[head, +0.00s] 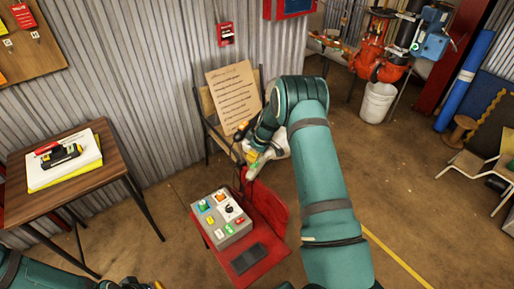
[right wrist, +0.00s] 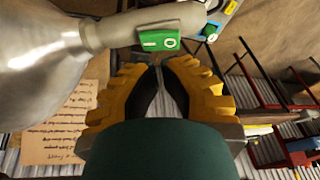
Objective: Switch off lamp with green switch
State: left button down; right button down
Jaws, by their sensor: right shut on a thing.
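The lamp (right wrist: 45,45) has a large pale metal shade and a grey neck at the top left of the right wrist view. A green switch (right wrist: 160,40) with a white round mark sits on its neck. In the head view the lamp (head: 277,149) is partly hidden behind my right arm. My right gripper (right wrist: 158,66) has its yellow fingers closed together at the lower edge of the switch, shut on the lamp there. The exact contact is small and hard to see. Only a bit of my left gripper (head: 157,285) shows at the bottom edge of the head view.
A wooden table (head: 100,172) stands left. A paper notice (head: 234,92) leans on a chair by the metal wall.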

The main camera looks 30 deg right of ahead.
aim_at(254, 164)
jog(key=shift+s+a+f, duration=0.15)
jog(key=shift+f, duration=0.9)
jog(key=shift+s+a+f+h+b, duration=0.1)
jog(key=shift+a+f+h+b, duration=0.1)
jog(key=shift+f+h+b, duration=0.35)
jog(key=shift+r+t+b, duration=0.1)
jog(key=shift+t+b, duration=0.2)
jog(key=shift+b, duration=0.1)
jog(key=shift+h, duration=0.35)
